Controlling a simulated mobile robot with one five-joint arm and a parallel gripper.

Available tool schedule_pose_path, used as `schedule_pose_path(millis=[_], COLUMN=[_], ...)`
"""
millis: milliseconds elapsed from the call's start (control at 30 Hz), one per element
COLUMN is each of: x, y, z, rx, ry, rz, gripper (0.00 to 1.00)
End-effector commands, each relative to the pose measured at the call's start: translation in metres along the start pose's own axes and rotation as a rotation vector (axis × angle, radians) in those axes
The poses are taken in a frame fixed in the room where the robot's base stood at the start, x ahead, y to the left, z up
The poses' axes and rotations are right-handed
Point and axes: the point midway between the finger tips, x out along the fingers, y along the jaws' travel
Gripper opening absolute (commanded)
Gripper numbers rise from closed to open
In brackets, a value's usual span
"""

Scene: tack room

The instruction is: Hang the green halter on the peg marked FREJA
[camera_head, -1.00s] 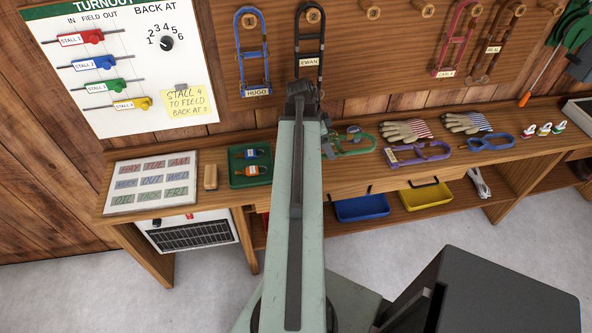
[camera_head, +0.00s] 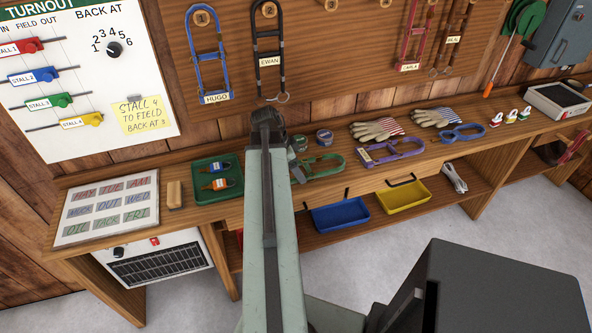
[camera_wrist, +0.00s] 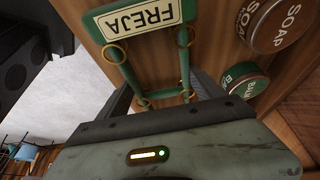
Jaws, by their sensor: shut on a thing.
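The green halter (camera_head: 322,163) is at the workbench, just right of my arm in the head view. In the wrist view it is close in front of me (camera_wrist: 185,62), with brass rings and a cream plate reading FREJA, upside down. My gripper (camera_wrist: 165,88) is shut on the halter's lower part. On the wall board, peg 1 (camera_head: 202,18) holds HUGO's blue halter and peg 2 (camera_head: 269,10) EWAN's black one. Peg 3 (camera_head: 330,5) looks bare. I see no peg name reading FREJA.
Round tins, one marked SOAP (camera_wrist: 277,22), stand close beside the halter. A purple halter (camera_head: 392,151), gloves (camera_head: 376,130) and a blue halter (camera_head: 462,133) lie to the right.

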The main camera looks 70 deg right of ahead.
Motion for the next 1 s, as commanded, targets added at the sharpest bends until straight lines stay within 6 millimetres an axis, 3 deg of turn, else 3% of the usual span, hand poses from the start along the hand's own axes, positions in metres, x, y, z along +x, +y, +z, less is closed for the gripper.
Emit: schedule_pose_path(millis=[233,267,333,733,1000], x=[0.008,0.007,0.006,0.002,-0.042], y=[0.0,0.0,0.0,0.0,0.002], z=[0.004,0.003,0.003,0.002,-0.002], rx=[-0.001,-0.001,-0.001,-0.001,-0.002], ry=[0.0,0.0,0.0,0.0,0.0], rz=[0.0,0.0,0.0,-0.001,-0.001], gripper=[0.18,0.82,0.99,0.99,0.99])
